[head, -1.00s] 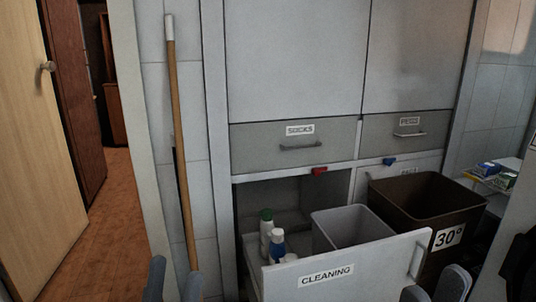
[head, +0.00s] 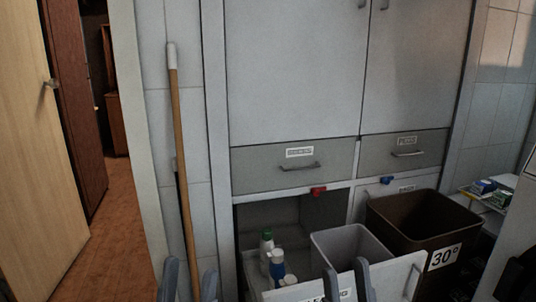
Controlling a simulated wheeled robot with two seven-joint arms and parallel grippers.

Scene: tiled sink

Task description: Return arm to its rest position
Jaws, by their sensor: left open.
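My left gripper (head: 190,268) shows at the bottom left of the head view. Its two grey fingers are apart with nothing between them, in front of the broom handle (head: 180,150) and the wall. My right gripper (head: 347,265) shows at the bottom centre, in front of the open drawer's front panel (head: 393,277). Its fingers are also apart, and I see nothing held between them. They partly cover the drawer's label. Both arms are below the picture's edge.
The pulled-out drawer holds several bottles (head: 277,263) and a grey bin (head: 348,246). A brown bin (head: 416,224) marked 30° stands to its right. Closed drawers (head: 292,168) are above. A wooden door (head: 40,150) and open floor (head: 105,225) are at left.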

